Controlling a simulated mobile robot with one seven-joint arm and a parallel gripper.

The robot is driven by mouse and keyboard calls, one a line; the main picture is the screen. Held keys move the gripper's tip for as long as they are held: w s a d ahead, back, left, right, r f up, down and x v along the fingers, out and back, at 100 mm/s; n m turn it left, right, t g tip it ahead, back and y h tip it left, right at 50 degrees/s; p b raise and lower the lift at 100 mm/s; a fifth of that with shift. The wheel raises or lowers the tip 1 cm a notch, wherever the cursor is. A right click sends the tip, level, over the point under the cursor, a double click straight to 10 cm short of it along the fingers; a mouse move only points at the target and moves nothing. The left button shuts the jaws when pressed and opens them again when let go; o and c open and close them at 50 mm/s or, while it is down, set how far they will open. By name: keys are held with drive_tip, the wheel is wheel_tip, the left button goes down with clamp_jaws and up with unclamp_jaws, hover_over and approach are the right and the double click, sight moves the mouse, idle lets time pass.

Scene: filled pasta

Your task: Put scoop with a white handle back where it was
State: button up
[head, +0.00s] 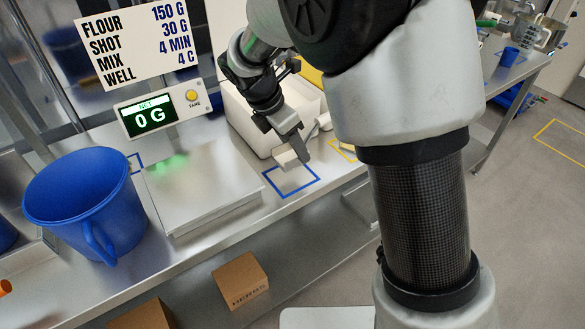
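My gripper (299,155) points down at the front edge of a white bin, just above a square outlined in blue tape (279,190) on the steel table. A pale, off-white piece (284,160) shows right at the fingertips, at the back of the blue square. It may be part of the scoop with a white handle, but its shape is mostly hidden by the fingers. Another pale piece (324,121) shows just right of the gripper. I cannot tell whether the fingers are closed on anything.
The white bin (247,122) stands behind the gripper. Left of it are a steel scale plate (200,185), its display (160,110) reading 0 G, and a blue jug (85,205). A yellow tape outline (343,150) lies to the right. A cardboard box (240,281) sits below.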

sight(284, 155)
drive_tip(key=shift+f+b, duration=0.35)
drive_tip(key=shift+f, duration=2.4)
drive_tip(key=shift+f, duration=0.2)
drive_tip(key=o, duration=1.1)
drive_tip(key=shift+c, duration=0.2)
drive_tip(key=shift+r, duration=0.15)
